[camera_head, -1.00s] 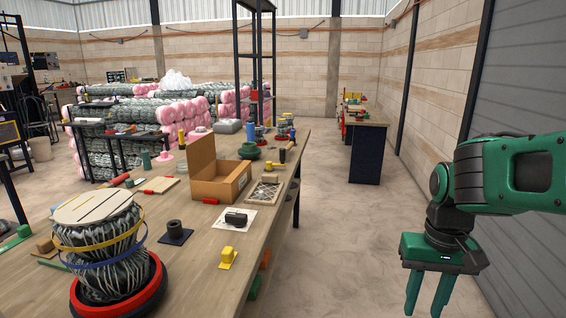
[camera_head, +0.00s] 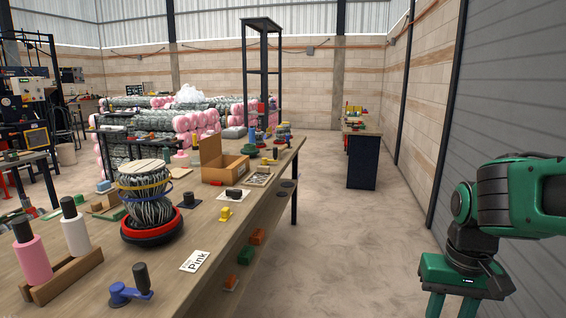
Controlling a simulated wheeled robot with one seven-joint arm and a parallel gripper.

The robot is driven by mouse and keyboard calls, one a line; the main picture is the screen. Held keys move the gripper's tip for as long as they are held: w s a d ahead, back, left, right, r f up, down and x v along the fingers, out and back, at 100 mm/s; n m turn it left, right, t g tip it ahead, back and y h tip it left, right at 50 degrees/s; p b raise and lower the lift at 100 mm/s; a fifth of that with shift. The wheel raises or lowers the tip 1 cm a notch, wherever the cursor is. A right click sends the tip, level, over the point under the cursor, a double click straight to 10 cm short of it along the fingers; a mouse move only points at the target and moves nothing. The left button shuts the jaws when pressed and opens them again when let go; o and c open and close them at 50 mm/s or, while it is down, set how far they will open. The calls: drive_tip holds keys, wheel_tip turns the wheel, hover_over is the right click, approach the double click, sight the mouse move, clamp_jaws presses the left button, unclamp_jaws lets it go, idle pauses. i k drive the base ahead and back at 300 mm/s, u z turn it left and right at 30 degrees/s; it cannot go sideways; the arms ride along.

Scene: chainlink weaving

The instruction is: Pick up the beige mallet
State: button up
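I cannot make out a beige mallet for certain in the head view; the small things on the long wooden workbench (camera_head: 217,258) are hard to tell apart at this distance. My gripper (camera_head: 451,306) is at the lower right, over the floor and well apart from the bench. Its two green fingers point down with a gap between them, and nothing shows in the gap. The fingertips are cut off by the bottom edge.
The bench holds a wire roll (camera_head: 147,208) on a red ring, an open cardboard box (camera_head: 224,170), a pink spool (camera_head: 32,262), a white spool (camera_head: 76,236) and a blue crank (camera_head: 130,291). Open floor (camera_head: 345,250) lies right of the bench, before a grey wall (camera_head: 505,110).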

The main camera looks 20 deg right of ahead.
sight(284, 147)
drive_tip(key=z, duration=0.35)
drive_tip(key=i, duration=0.7)
drive_tip(key=z, duration=0.55)
drive_tip(key=i, duration=2.3)
drive_tip(key=u, duration=1.05)
drive_tip(key=i, duration=0.9)
drive_tip(key=u, duration=0.6)
